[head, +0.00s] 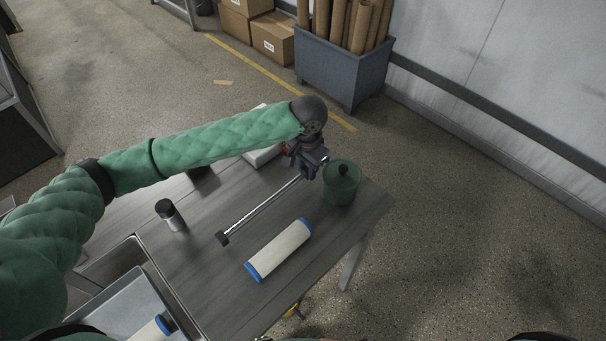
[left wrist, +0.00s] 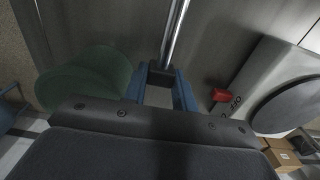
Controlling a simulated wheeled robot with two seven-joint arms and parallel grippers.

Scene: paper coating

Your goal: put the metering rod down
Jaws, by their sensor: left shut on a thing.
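The metering rod (head: 262,207) is a thin shiny metal bar with dark block ends. My left gripper (head: 312,168) is shut on its far end, beside the green jar. The rod slants from there toward the lower left of the head view, over the grey table (head: 190,265). I cannot tell whether its free end touches the tabletop. In the left wrist view the rod (left wrist: 175,38) runs up from a dark end block (left wrist: 160,75) between the blue fingers of the left gripper (left wrist: 159,92). My right gripper is not in view.
A translucent green jar (head: 342,188) stands right of the gripper. A white roll with blue ends (head: 280,248) lies right of the rod. A dark-topped bottle (head: 171,215) stands left. A white scale (left wrist: 262,80) is near the hand. A tray (head: 125,300) is at lower left.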

